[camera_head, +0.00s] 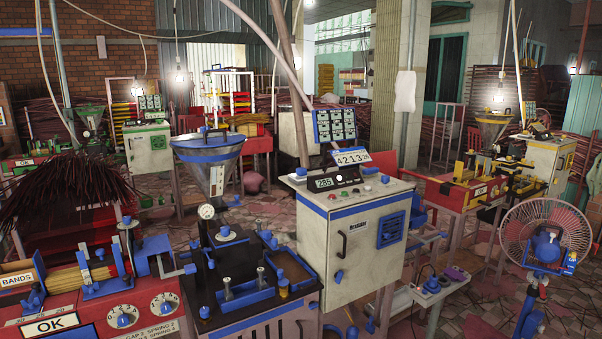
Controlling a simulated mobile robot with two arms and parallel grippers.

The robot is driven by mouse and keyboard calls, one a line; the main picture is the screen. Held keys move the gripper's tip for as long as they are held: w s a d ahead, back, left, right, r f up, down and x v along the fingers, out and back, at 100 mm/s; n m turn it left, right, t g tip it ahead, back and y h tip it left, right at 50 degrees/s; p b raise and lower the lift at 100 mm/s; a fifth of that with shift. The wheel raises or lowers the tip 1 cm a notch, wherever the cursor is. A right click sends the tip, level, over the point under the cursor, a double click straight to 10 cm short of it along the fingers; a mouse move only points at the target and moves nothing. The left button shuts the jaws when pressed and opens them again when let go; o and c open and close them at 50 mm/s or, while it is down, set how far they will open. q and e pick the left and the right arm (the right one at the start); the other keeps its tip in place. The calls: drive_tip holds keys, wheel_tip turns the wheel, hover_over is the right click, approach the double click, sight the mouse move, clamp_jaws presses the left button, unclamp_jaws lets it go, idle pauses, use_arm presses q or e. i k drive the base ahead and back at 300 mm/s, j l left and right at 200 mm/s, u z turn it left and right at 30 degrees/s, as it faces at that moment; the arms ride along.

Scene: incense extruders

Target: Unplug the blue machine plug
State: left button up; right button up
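The blue-trimmed machine stands in the centre, with a white control cabinet (345,245) and a steel hopper (208,150) with a blue rim. To its right, a pale power strip (425,298) lies on a low bench. A blue plug (432,285) appears to sit in the strip, with a dark cable near it. It is small, so I cannot tell how deep it sits or trace its cable to the machine. Neither of my grippers is in view.
A pedestal fan (546,240) stands at the right, near the bench. A red table (470,190) with a yellow machine is behind it. A red machine marked OK (55,325) and a heap of dark sticks (65,185) fill the left. Tiled floor shows between the bench and the fan.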

sight(301, 171)
drive_tip(key=l+u, duration=0.1)
drive_tip(key=u, duration=0.6)
drive_tip(key=i+l+u, duration=0.1)
drive_tip(key=l+u, duration=0.3)
drive_tip(key=l, duration=0.2)
drive_tip(key=l+u, duration=0.4)
drive_tip(key=l, duration=0.2)
drive_tip(key=k+l+u, duration=0.1)
drive_tip(key=l+u, duration=0.3)
drive_tip(key=l, duration=0.25)
drive_tip(key=k+l, duration=0.1)
drive_tip(key=l, duration=0.35)
drive_tip(key=k+l, duration=0.1)
drive_tip(key=l, duration=0.35)
drive_tip(key=k+l+u, duration=0.1)
drive_tip(key=l, duration=0.35)
drive_tip(key=k+l, duration=0.1)
drive_tip(key=l, duration=0.35)
drive_tip(key=k+l, duration=0.1)
drive_tip(key=l, duration=0.35)
drive_tip(key=k+l+u, duration=0.1)
drive_tip(key=l, duration=0.35)
drive_tip(key=k+l, duration=0.15)
drive_tip(key=l, duration=0.3)
